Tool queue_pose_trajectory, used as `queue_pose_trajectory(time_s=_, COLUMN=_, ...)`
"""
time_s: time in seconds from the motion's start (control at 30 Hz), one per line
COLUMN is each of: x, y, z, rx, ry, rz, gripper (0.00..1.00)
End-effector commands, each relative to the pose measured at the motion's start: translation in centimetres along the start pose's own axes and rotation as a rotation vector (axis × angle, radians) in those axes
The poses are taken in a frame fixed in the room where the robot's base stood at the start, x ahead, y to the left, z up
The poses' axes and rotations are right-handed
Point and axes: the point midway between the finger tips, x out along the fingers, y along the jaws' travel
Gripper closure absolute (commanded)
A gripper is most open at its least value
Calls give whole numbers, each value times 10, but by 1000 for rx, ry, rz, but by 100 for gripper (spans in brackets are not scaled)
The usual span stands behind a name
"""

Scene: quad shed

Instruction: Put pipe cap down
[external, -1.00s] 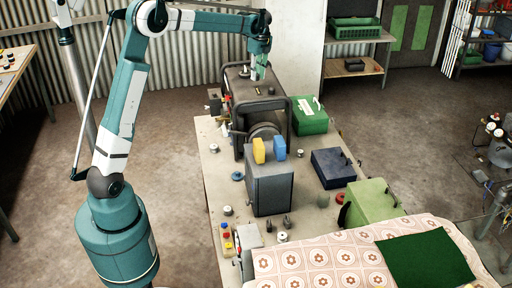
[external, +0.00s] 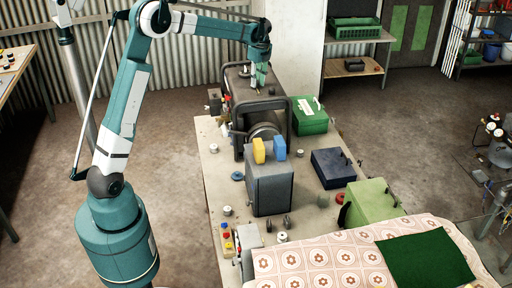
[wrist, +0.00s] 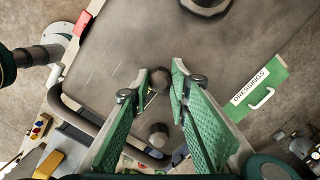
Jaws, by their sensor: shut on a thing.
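My gripper (external: 262,78) points down just over the top of the black-framed machine (external: 240,88) on the workbench. In the wrist view my green fingers (wrist: 161,72) are closed in on a small dark round piece (wrist: 160,79), which looks like the pipe cap. The machine's flat grey top (wrist: 120,50) lies beneath it. I cannot tell whether the cap touches that top. In the external view the cap is too small and too hidden by the fingers to make out clearly.
Dark knobs stand on the machine top, one (wrist: 158,135) near the fingers and one (wrist: 207,5) at the far edge. A green dressings box (external: 309,116) is to the right. A grey box with yellow and blue items (external: 270,185) stands in front.

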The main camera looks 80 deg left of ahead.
Motion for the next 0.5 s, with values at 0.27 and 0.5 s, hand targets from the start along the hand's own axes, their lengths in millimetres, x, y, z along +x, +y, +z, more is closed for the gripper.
queue_pose_trajectory(time_s=0.27, x=0, y=0, z=0, rx=0, ry=0, rz=0, gripper=66)
queue_pose_trajectory(time_s=0.5, x=-1, y=0, z=0, rx=0, ry=0, rz=0, gripper=66)
